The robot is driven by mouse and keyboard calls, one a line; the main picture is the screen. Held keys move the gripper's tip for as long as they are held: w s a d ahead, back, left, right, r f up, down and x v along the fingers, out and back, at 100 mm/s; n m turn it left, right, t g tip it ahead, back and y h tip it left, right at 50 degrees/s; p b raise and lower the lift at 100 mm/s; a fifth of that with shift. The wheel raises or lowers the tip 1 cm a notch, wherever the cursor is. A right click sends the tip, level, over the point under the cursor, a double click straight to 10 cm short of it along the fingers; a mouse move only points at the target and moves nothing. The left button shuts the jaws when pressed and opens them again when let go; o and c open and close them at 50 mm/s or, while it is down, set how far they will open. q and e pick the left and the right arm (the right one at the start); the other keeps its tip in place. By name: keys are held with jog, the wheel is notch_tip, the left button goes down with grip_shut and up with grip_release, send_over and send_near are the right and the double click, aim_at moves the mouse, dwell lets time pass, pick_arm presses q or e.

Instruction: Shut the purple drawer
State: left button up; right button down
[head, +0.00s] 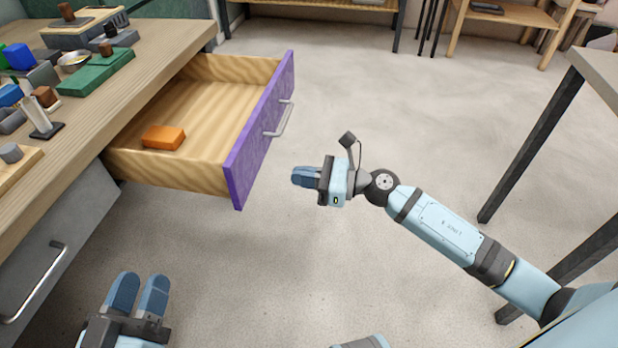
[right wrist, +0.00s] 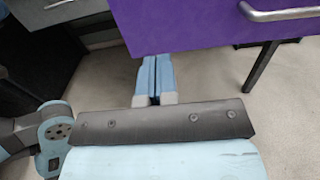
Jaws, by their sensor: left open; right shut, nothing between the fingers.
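The purple drawer (head: 262,130) is pulled well out from the wooden desk in the head view. Its purple front has a metal bar handle (head: 281,119), and an orange block (head: 163,137) lies inside. My right gripper (head: 297,177) is shut and empty, to the right of the drawer front and apart from it in the head view. In the right wrist view the shut fingers (right wrist: 155,78) appear just below the purple front (right wrist: 190,22); the handle (right wrist: 275,13) is up and right of them. My left gripper (head: 138,290) is open and empty at the lower left, below the drawer in the picture.
A grey drawer with a handle (head: 40,280) is closed below. A table (head: 598,75) stands at the right. Open floor lies beyond the drawer front.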

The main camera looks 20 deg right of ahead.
aim_at(248, 169)
jog(key=x, duration=0.9)
jog(key=shift+w+b, duration=0.1)
jog(key=shift+b, duration=0.25)
pick_arm(q)
jog(key=shift+f+g, duration=0.3)
jog(key=shift+f, duration=0.3)
pick_arm(e)
jog(key=shift+a, duration=0.1)
